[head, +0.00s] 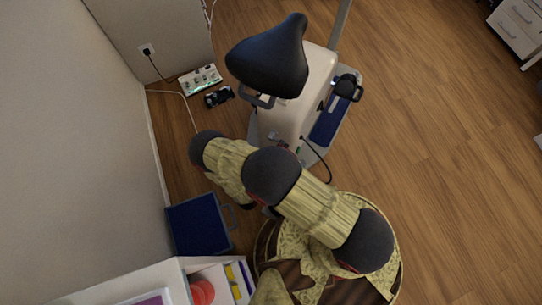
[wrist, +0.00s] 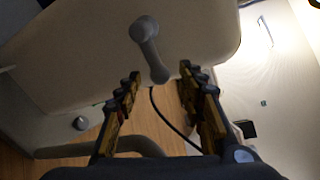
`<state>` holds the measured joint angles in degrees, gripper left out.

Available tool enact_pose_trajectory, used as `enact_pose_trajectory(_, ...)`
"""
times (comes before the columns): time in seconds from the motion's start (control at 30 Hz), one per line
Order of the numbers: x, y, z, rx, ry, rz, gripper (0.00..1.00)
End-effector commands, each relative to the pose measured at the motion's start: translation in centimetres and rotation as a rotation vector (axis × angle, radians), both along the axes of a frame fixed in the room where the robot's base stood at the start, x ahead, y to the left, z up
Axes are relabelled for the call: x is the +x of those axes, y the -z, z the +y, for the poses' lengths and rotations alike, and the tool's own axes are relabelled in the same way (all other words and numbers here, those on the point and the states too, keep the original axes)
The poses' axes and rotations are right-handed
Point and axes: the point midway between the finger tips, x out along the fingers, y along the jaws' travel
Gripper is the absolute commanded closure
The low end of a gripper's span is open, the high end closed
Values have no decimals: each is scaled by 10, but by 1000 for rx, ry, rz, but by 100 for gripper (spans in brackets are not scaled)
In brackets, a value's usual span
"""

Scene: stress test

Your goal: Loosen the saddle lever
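The grey saddle lever (wrist: 149,50) stands out from the cream body of the exercise bike in the wrist view. Its round end is at the top and its arm slants down and slightly right. My gripper (wrist: 161,73) is open, with its yellow and black fingers on either side of the lever's lower end in the picture. No contact shows, and I cannot tell the depth between them. The black saddle (head: 268,58) tops the bike (head: 312,75) in the head view. There my arm hides most of the gripper, and I cannot make out the lever.
A blue box (head: 198,224) lies by the wall at the left. A power strip (head: 200,79) and a dark controller (head: 219,96) lie beside the bike. A black cable (wrist: 172,115) hangs near my fingers. The wooden floor at the right (head: 440,150) is clear.

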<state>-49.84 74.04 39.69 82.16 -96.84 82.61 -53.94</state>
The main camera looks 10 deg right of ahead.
Motion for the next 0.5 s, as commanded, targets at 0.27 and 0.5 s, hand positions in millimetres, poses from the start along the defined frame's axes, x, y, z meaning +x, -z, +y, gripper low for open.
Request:
enact_pose_trajectory(0.27, -38, -8, 30, 2, -6, -1, 61)
enact_pose_trajectory(0.5, -65, -13, 48, 0, -3, 0, 61)
